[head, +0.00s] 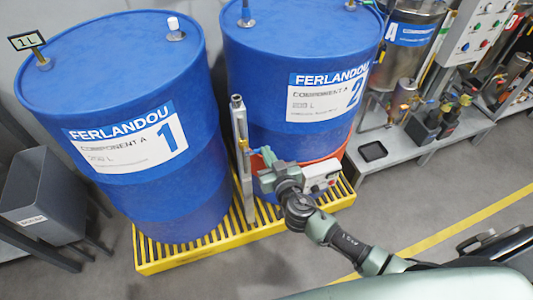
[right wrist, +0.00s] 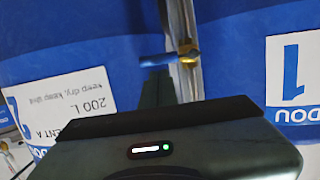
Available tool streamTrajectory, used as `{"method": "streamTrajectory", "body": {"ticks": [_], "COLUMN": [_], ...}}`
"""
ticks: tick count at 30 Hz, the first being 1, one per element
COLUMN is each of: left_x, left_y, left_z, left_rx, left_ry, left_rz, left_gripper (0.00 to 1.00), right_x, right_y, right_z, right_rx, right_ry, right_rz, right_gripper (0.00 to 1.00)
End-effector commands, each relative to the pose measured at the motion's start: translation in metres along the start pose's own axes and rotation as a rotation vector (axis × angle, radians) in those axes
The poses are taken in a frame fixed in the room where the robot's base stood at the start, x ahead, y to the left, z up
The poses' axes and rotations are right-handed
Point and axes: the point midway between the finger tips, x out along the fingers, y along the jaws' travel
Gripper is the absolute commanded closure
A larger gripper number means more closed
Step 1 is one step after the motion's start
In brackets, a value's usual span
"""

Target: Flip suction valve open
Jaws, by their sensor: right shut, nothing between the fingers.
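The suction valve is a small brass fitting (head: 243,146) on a grey vertical post between the two blue drums. In the right wrist view the brass valve (right wrist: 188,54) carries a blue lever (right wrist: 158,60) that points left, crosswise to the pipe. My right gripper (head: 265,158) is shut and empty, just right of the valve in the head view. In the wrist view its dark fingers (right wrist: 156,84) reach up close to the lever's left part; I cannot tell whether they touch it. My left gripper is not in view.
Blue drum 1 (head: 120,120) and blue drum 2 (head: 300,65) stand on a yellow grated pallet (head: 150,250). A white control box (head: 320,175) is right of my gripper. A grey bench (head: 400,155) with equipment stands at right. The grey floor in front is clear.

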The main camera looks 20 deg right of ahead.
Motion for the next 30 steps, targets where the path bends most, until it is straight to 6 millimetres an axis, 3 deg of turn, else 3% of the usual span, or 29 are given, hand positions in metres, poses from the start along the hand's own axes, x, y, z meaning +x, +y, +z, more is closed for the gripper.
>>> {"method": "streamTrajectory", "body": {"ticks": [30], "left_x": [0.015], "left_y": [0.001], "left_z": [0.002], "left_rx": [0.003], "left_ry": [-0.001], "left_rz": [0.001], "left_gripper": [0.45], "right_x": [0.007], "right_y": [0.002], "right_z": [0.012], "right_rx": [0.083], "right_ry": [0.001], "right_rz": [-0.017], "right_gripper": [1.00]}}
